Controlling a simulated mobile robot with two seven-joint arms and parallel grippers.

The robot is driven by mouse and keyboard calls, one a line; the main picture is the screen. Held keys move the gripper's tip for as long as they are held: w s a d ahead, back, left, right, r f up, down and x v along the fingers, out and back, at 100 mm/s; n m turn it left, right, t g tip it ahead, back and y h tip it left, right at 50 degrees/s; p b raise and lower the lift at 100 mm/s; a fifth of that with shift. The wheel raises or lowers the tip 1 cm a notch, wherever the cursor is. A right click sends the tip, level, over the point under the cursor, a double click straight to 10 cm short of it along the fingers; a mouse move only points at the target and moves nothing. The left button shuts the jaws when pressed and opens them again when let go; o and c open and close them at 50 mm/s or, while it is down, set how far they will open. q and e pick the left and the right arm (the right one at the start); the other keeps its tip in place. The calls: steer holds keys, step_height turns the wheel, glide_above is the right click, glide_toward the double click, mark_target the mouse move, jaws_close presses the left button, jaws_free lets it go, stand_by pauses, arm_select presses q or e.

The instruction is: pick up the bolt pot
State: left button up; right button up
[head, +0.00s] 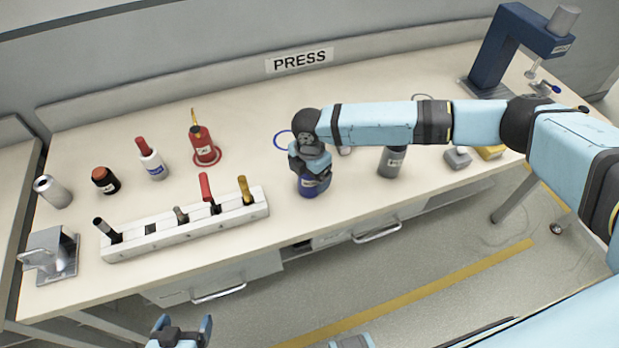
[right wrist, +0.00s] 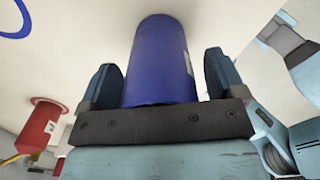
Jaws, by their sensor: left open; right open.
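A blue cylindrical pot (head: 309,187) with a white label stands upright near the front edge of the bench; the label is too small to read, so I cannot confirm it is the bolt pot. My right gripper (head: 310,170) is over it and hides its upper part. In the right wrist view the blue pot (right wrist: 160,55) sits between the two open fingers of my right gripper (right wrist: 162,78), with a small gap visible on the right. My left gripper (head: 182,332) is open and empty at the bottom of the head view, away from the bench top.
A grey pot (head: 391,163) stands right of the blue one. A white tool rack (head: 185,228) lies to the left. A red oil can (head: 203,146), a white bottle (head: 151,160) and a dark jar (head: 105,181) stand behind the rack. A blue press (head: 520,45) is at the far right.

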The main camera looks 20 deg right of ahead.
steer(key=c, duration=1)
steer(key=shift+r, duration=0.15)
